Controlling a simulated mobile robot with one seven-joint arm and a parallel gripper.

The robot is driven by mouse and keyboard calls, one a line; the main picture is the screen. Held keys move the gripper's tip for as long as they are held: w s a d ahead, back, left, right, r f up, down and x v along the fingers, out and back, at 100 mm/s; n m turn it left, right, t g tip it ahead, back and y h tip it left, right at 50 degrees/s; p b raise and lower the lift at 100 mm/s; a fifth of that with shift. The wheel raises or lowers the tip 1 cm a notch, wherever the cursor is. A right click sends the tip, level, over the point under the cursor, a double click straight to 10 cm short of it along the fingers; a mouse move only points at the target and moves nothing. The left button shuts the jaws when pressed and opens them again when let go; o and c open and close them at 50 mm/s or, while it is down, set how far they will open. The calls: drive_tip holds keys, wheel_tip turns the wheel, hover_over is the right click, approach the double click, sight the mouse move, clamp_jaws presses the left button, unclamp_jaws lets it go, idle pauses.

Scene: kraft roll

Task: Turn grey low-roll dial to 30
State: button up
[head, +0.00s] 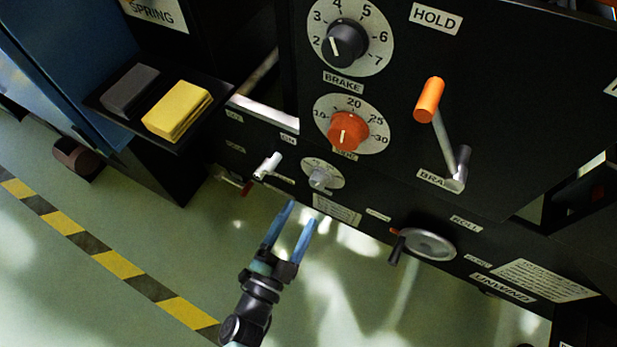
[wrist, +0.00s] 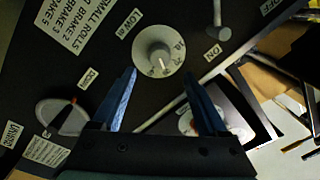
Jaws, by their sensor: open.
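The grey low-roll dial (head: 321,179) is a small grey knob on a pale round scale, low on the black machine front. In the wrist view the grey dial (wrist: 157,50) faces me, with a white pointer line on its knob; the scale numbers are too small to read surely. My gripper (head: 302,212) is open and empty, just below and in front of the dial in the head view. In the wrist view its two blue fingers (wrist: 160,76) stand apart, on either side below the dial, not visibly touching it.
Above the grey dial are an orange dial (head: 348,132) and a black brake dial (head: 344,44). A white toggle handle (head: 268,165) is close at left. A grey handwheel (head: 428,244) and an orange-handled crank (head: 430,100) are at right. The floor below is clear.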

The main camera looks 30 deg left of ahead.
drive_tip(key=s+p, duration=0.1)
drive_tip(key=s, duration=0.3)
drive_tip(key=shift+s+f, duration=0.15)
drive_tip(key=shift+s, duration=0.25)
